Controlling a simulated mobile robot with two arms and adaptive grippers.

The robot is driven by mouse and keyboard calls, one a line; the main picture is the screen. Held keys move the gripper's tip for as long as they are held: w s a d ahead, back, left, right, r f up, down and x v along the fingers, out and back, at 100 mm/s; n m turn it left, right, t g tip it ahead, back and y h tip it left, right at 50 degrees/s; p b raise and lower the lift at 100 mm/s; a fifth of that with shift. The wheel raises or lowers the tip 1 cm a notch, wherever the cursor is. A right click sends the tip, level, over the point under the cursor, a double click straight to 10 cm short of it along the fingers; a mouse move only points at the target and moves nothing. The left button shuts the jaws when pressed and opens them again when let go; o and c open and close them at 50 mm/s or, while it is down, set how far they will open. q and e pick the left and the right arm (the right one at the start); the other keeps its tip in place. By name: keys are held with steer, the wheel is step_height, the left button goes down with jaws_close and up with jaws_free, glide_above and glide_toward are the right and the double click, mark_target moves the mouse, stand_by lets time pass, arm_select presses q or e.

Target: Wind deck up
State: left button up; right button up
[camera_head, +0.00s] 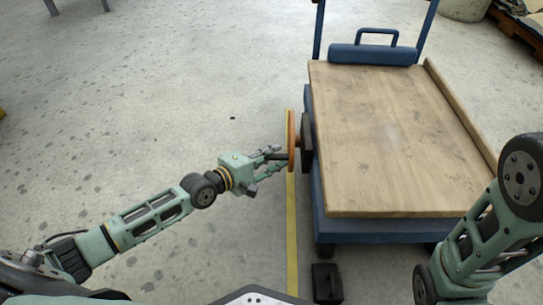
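The deck (385,135) is a flat wooden board on a blue wheeled cart, with a raised wooden strip along its right side. An orange-brown handwheel (291,138), seen nearly edge-on, is mounted on the left side of the cart by a dark hub (306,132). My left gripper (277,158) is at the left face of the wheel, with its fingers around or beside a dark handle there. Whether the fingers are closed on the handle is too small to tell. My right arm comes in at the lower right; its gripper is out of view.
A blue cushion-like bar (372,55) and an upright blue handle frame stand at the deck's far end. A yellow floor line (292,235) runs beneath the wheel. A small black block (327,283) is near the cart's front left corner.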

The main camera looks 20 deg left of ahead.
arm_select(q)
jaws_close()
steer(key=shift+w+r+p, duration=0.1)
steer(key=shift+r+p, duration=0.2)
steer(key=shift+p, duration=0.05)
stand_by(0.5)
